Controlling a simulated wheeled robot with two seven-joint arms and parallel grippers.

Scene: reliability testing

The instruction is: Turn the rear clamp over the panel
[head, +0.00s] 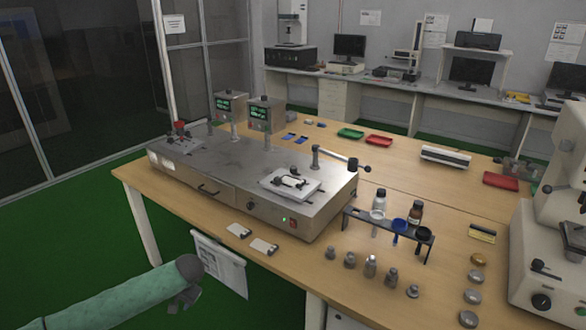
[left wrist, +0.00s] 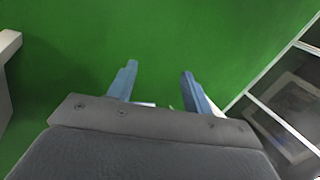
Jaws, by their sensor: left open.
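A long metal test machine (head: 238,166) sits on the wooden table. A white plate (head: 310,187) with small dark clamp parts (head: 292,181) lies on its right end. A similar small fixture (head: 180,142) with a red part stands at its left end. Which part is the rear clamp, and how it is turned, is too small to tell. My left gripper (head: 185,297) hangs low in front of the table, apart from the machine. In the left wrist view its two fingers (left wrist: 158,90) are open and empty above the green floor. My right gripper is not in view.
A black handle (head: 358,165) on a post sticks out over the machine's right end. A bottle rack (head: 388,232), several metal weights (head: 350,260) and a microscope (head: 555,220) stand on the right.

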